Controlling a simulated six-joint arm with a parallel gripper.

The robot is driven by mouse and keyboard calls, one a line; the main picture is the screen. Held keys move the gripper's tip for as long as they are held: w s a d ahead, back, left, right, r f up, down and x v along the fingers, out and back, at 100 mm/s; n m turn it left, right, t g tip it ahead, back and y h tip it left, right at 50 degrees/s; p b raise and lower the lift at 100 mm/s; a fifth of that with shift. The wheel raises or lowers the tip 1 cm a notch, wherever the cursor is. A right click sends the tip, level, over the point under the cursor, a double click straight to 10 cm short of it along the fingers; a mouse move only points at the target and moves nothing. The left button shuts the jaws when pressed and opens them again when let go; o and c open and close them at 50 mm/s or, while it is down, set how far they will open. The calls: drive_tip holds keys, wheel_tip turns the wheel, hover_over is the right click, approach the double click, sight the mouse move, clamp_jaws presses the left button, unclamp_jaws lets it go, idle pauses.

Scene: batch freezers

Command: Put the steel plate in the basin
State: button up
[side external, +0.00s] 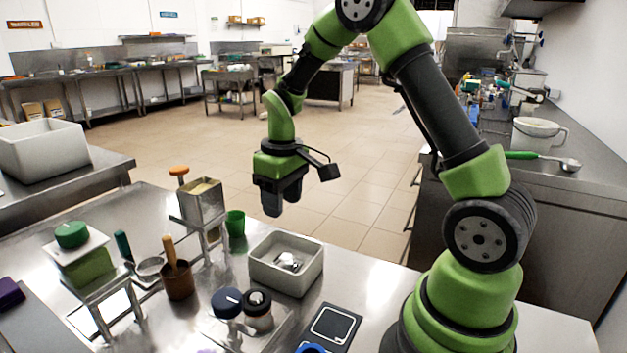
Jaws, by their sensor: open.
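A small light-grey rectangular basin (264,274) stands on the steel table, with a small shiny metal object (290,261) inside it. I cannot tell for sure which thing is the steel plate. A flat, bright, shiny sheet (112,312) lies under a small metal stand at the left. A larger white basin (42,152) sits on another table at the far left. My gripper (273,210) hangs above and behind the small basin, pointing down. It is open, touches nothing visible, and its finger gap is hard to see from this side.
The left stand bears a green block (90,268) under a pale slab and green lid. A metal box on a stand (201,203), brown pot (178,281), green cup (236,223), jars (258,308) and a black scale (331,328) crowd the table.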

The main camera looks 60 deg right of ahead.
drive_tip(key=s+a+r+m+t, duration=0.1)
drive_tip(key=s+a+r+t, duration=0.15)
drive_tip(key=r, duration=0.35)
drive_tip(key=s+a+r+m+t, duration=0.1)
drive_tip(key=s+a+r, duration=0.3)
drive_tip(key=r, duration=0.2)
drive_tip(key=s+a+r+m+t+y, duration=0.1)
drive_tip(key=s+a+r+t+y, duration=0.1)
drive_tip(key=s, duration=0.8)
drive_tip(key=a+r+t, duration=0.1)
drive_tip(key=a, duration=0.1)
drive_tip(key=shift+s+a+m, duration=0.15)
drive_tip(key=shift+a+m, duration=0.15)
drive_tip(key=shift+a, duration=0.1)
